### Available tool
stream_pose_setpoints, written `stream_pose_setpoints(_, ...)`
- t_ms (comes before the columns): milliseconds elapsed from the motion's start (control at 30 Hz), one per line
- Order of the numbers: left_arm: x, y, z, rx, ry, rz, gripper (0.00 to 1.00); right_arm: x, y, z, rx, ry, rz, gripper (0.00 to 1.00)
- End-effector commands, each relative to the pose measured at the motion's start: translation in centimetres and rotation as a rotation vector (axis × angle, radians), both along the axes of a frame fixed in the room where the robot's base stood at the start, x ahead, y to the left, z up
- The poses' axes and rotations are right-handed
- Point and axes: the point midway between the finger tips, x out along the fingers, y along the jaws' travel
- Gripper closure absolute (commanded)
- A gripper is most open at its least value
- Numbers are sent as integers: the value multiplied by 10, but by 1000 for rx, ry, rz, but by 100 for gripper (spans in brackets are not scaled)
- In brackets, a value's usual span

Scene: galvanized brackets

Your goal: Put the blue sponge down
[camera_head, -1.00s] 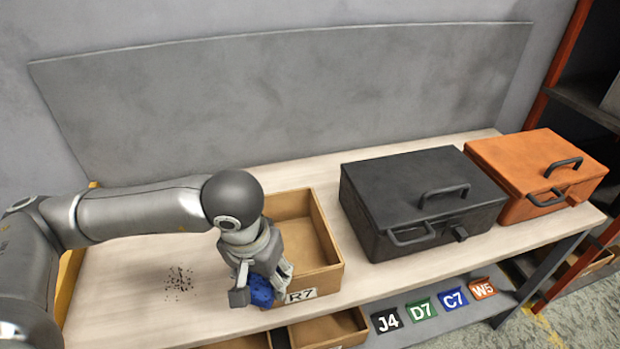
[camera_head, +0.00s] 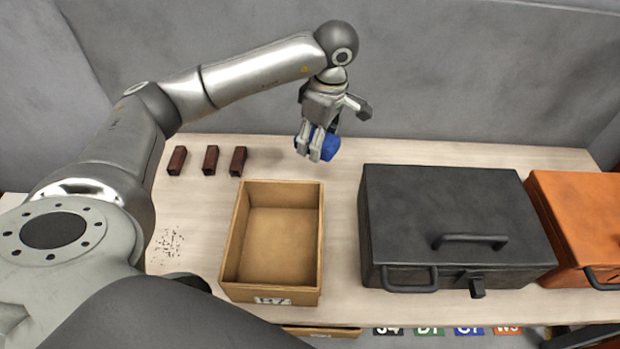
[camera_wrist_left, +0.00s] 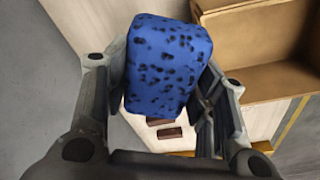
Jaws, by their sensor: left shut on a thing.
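The blue sponge (camera_head: 327,146) is held by my left gripper (camera_head: 318,140) near the back of the workbench, to the right of and behind the open wooden box. In the left wrist view the sponge (camera_wrist_left: 168,66) is a blue block with dark specks, gripped between the fingers (camera_wrist_left: 165,80). The gripper seems to be above the bench surface, apart from it. My right gripper is not in view.
The open wooden box (camera_head: 232,245) is empty. Several dark crumbs (camera_head: 165,245) lie left of it. Three dark red-brown blocks (camera_head: 210,160) stand behind it. A black case (camera_head: 455,220) and an orange case (camera_head: 580,220) stand at the right.

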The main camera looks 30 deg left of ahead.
Motion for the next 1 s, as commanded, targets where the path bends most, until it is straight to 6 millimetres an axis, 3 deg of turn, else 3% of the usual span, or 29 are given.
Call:
stream_pose_setpoints(133,14,20,-5,7,12,295,68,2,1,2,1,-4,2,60)
stream_pose_setpoints(267,19,30,-40,14,21,455,68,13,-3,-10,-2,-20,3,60)
stream_pose_setpoints(533,20,33,-72,16,18,495,68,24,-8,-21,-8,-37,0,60)
stream_pose_setpoints(800,20,33,-117,16,18,494,68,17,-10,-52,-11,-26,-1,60)
stream_pose_setpoints(1000,20,33,-130,16,17,493,68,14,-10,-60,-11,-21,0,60)
